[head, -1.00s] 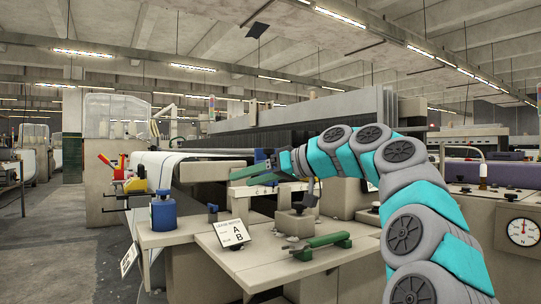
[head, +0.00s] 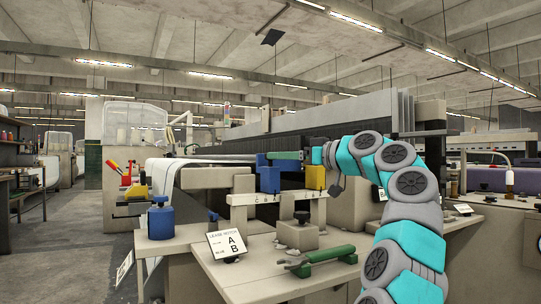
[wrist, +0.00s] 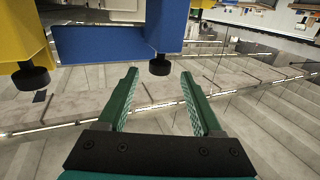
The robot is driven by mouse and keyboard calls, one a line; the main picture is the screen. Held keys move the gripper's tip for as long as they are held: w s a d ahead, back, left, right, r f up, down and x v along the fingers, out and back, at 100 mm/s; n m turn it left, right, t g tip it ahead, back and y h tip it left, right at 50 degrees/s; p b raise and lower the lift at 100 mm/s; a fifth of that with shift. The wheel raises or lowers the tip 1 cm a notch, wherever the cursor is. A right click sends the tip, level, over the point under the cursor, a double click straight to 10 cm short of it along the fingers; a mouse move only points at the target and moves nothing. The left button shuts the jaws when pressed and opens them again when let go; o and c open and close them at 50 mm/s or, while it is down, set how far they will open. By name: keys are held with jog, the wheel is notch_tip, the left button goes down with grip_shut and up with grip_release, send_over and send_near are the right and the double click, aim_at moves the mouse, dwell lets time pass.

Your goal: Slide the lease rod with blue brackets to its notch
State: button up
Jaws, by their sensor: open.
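The lease rod's blue bracket (head: 268,178) stands above the white lettered notch rail (head: 266,198), left of a yellow bracket (head: 315,178). In the wrist view the blue bracket (wrist: 167,24) and a blue bar fill the top middle, with a black knob (wrist: 160,65) on the bracket. The yellow bracket (wrist: 20,35) is at the top left with its own black knob. My gripper (head: 286,155) is by the top of the blue bracket. In the wrist view its green fingers (wrist: 159,74) are open and empty, the blue bracket's knob appearing between and just beyond the tips; contact is unclear.
A sign (head: 227,243) headed lease notch shows A and B. A green tool (head: 321,258) and a knobbed block (head: 297,233) are on the front table. A blue container (head: 160,222) stands at left. The floor at far left is open.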

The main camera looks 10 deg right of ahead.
jog(key=p+x, duration=0.1)
jog(key=x, duration=0.3)
jog(key=shift+r, duration=0.1)
jog(key=shift+w+a, duration=0.25)
jog(key=shift+w, duration=0.15)
grip_shut()
dwell(0.9)
